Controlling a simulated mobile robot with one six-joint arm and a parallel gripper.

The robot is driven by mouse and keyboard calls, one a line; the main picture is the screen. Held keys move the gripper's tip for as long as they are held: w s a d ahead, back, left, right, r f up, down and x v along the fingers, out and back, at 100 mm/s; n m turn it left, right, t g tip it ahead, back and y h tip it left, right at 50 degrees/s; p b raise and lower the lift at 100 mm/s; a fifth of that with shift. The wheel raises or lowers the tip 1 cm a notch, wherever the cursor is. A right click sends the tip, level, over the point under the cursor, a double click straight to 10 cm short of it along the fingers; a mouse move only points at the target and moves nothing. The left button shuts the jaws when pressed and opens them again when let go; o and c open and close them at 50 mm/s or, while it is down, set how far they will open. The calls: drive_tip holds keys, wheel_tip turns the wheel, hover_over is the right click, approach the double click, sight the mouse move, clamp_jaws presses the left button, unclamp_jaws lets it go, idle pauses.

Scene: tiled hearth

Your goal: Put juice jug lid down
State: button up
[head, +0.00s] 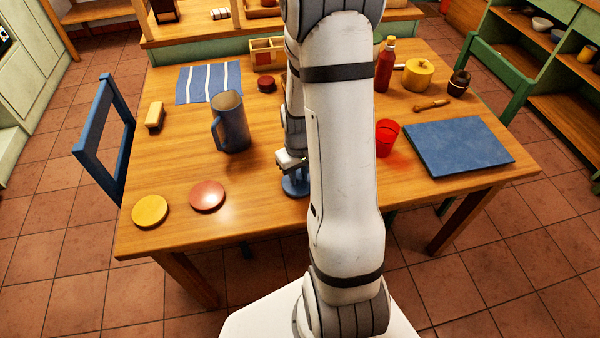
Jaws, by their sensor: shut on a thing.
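The juice jug (234,128) is a dark blue-grey pitcher with a handle on its left. It stands upright on the table with its top open and no lid on it. The blue round lid (294,187) is at the table's front part, right of and nearer than the jug. My gripper (291,168) points down and is shut on the lid from above. My own arm hides the lid's right side and part of the gripper. I cannot tell whether the lid touches the tabletop.
A red-brown disc (207,196) and a yellow disc (150,211) lie at the table's front left. A red cup (386,139) and a blue board (458,146) are to the right. Bare wood (255,195) lies left of the lid.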

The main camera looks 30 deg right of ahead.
sight(299, 176)
drive_tip(key=o, duration=0.9)
drive_tip(key=shift+o, duration=0.2)
wheel_tip(299, 176, up, 12)
drive_tip(key=p, duration=0.1)
drive_tip(key=s+a+r+t, duration=0.2)
drive_tip(key=s+a+r, duration=0.9)
drive_tip(key=s+a, duration=0.1)
drive_tip(key=shift+r+m+t, duration=0.3)
drive_tip(key=shift+r, duration=0.05)
drive_tip(key=shift+s, duration=0.1)
